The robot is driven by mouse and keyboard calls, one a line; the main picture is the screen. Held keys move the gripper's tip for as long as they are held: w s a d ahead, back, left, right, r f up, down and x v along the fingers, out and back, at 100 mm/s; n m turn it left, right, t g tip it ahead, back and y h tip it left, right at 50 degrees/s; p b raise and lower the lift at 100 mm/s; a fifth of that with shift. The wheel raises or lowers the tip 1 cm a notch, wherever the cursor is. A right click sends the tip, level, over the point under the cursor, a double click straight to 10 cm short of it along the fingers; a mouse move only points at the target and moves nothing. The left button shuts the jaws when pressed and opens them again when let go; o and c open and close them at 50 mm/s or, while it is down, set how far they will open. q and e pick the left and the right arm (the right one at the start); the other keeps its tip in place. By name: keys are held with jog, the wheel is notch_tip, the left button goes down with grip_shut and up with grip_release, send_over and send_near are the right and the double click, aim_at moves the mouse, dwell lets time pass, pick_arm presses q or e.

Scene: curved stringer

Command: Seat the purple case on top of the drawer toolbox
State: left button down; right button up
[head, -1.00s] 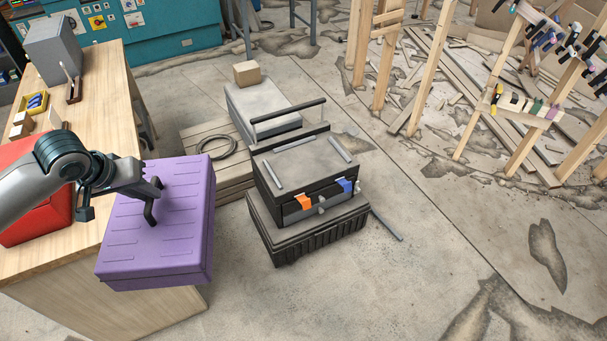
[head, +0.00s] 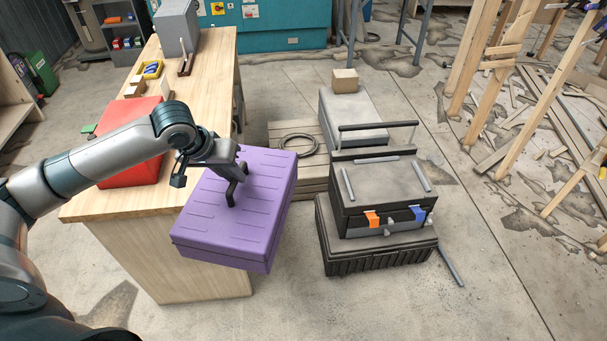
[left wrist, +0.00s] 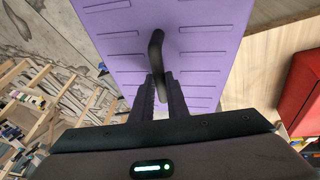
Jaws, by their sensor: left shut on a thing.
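The purple case (head: 238,203) hangs from my left gripper (head: 233,186) in front of the wooden workbench, to the left of the toolbox. The gripper is shut on the case's black handle, which also shows between the fingers (left wrist: 160,95) in the left wrist view. There the ribbed purple lid (left wrist: 205,45) fills the upper middle. The drawer toolbox (head: 382,195) is black with a grey top, two rails on top, a raised bar handle at the back and orange and blue latches in front. It sits on a wider black ribbed base (head: 375,262). My right gripper is not in view.
The workbench (head: 200,90) stands left with a red case (head: 135,160) and a grey box on it. Behind the toolbox are a grey case with a cardboard box (head: 345,79) and planks with a coiled cable (head: 298,145). A thin bar (head: 450,266) lies right of the base. Floor in front is clear.

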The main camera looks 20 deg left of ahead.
pick_arm(q)
jog(key=s+d+f+m+b, duration=0.1)
jog(key=d+f+b, duration=0.6)
jog(key=d+f, duration=0.1)
jog(key=s+d+f+m+h+b, duration=0.1)
jog(key=s+d+f+b, duration=0.1)
jog(key=d+f+b, duration=0.6)
notch_tip(320, 180, down, 4)
jog(key=shift+s+r, duration=0.25)
jog(key=shift+s, duration=0.05)
